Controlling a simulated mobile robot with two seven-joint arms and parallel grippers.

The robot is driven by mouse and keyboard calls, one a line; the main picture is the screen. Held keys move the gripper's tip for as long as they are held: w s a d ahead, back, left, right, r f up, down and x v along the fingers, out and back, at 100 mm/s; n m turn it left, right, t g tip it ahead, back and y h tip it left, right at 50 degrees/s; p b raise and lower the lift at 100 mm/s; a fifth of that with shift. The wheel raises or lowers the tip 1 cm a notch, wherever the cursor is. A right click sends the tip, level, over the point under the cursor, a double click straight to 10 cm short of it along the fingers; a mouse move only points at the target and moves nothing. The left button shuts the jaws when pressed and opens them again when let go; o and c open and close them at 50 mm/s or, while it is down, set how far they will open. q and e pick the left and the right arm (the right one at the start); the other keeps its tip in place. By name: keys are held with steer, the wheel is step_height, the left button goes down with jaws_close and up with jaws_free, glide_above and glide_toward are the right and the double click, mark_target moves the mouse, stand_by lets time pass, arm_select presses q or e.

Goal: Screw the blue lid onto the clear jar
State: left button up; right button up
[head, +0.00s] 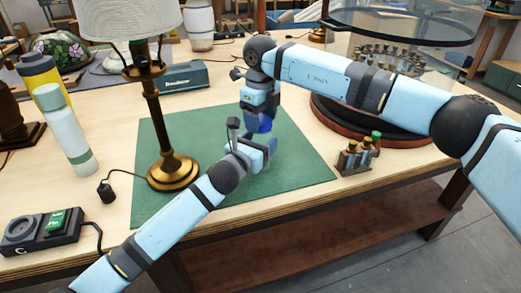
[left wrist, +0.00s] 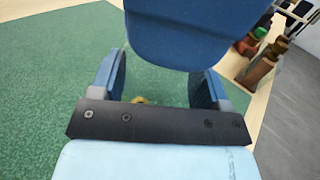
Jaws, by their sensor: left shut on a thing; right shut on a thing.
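My right gripper (head: 261,112) points down over the green mat and is shut on the blue lid (head: 264,124), which is mostly hidden in the head view. My left gripper (head: 266,149) reaches in just below it and is shut on the clear jar, which is too see-through and covered to make out well. In the left wrist view a large dark blue shape (left wrist: 195,35), probably the lid, is above and beyond the two blue fingers of my left gripper (left wrist: 157,88). I cannot tell whether lid and jar touch.
A brass lamp (head: 158,130) stands on the green mat (head: 305,172), left of my grippers. A rack of small bottles (head: 355,158) is to the right. A pale bottle (head: 66,130) and a switch box (head: 40,232) are at the left. The mat's right part is clear.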

steer(key=shift+m, duration=0.3)
steer(key=o, duration=1)
steer(key=shift+r, duration=2.25)
steer(key=shift+c, duration=0.2)
steer(key=r+n, duration=0.1)
steer(key=n, duration=0.2)
steer(key=shift+r, duration=0.4)
steer(key=n, duration=0.1)
steer(key=r+n, duration=0.1)
steer(key=n, duration=0.2)
steer(key=shift+r, duration=0.35)
